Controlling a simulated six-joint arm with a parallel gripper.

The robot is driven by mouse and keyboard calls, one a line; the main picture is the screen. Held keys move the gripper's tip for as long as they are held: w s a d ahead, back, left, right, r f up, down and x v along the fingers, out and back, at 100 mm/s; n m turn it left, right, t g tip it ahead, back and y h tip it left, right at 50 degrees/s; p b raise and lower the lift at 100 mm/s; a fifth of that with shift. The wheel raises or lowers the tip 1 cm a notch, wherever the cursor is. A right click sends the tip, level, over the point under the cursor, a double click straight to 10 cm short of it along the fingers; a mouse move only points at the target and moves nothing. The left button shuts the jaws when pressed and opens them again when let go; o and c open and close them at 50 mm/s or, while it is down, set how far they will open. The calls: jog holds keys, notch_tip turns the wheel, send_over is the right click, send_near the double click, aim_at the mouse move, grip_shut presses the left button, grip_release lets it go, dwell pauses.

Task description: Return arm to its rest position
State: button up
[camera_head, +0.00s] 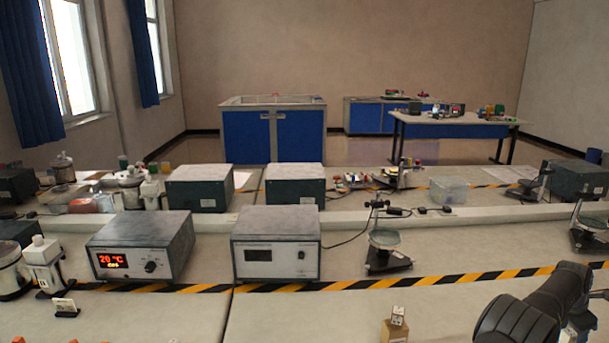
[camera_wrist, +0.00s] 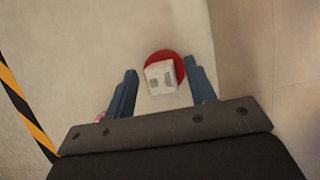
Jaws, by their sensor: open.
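My gripper (camera_wrist: 160,67) shows in the wrist view with its two blue-grey fingers spread apart. A small white block (camera_wrist: 160,80) with grey patches lies on a red disc (camera_wrist: 158,54) and appears between the fingertips, with gaps on both sides. I cannot tell how far above it the fingers are. In the head view my dark arm reaches in at the lower right; the gripper itself is out of that picture.
A small tan box (camera_head: 394,332) with a white-faced piece on top stands left of my arm. A display box reading 20 °C (camera_head: 140,247), a grey instrument box (camera_head: 277,245) and a stand with a dish (camera_head: 386,240) stand behind striped tape (camera_head: 345,284).

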jog(key=shift+f, duration=0.65)
jog(key=v, duration=1.2)
jog(key=x, duration=1.2)
jog(key=shift+f, duration=0.25)
notch_tip(320, 180, up, 4)
jog(key=shift+r, duration=0.2)
jog(key=s+r, duration=0.7)
jog(key=s, duration=0.5)
jog(key=w+a+f, duration=0.1)
jog(key=w+a, duration=0.6)
jog(key=a, duration=0.4)
jog(key=w+a+f+m, duration=0.1)
jog(key=w+a+f, duration=0.1)
jog(key=w+a, duration=0.5)
jog(key=w+a+f+m+g, duration=0.1)
jog(key=w+a, duration=0.6)
jog(key=a, duration=1)
jog(key=shift+w+a+f, duration=0.2)
jog(key=shift+w+f, duration=0.1)
jog(key=shift+f, duration=0.35)
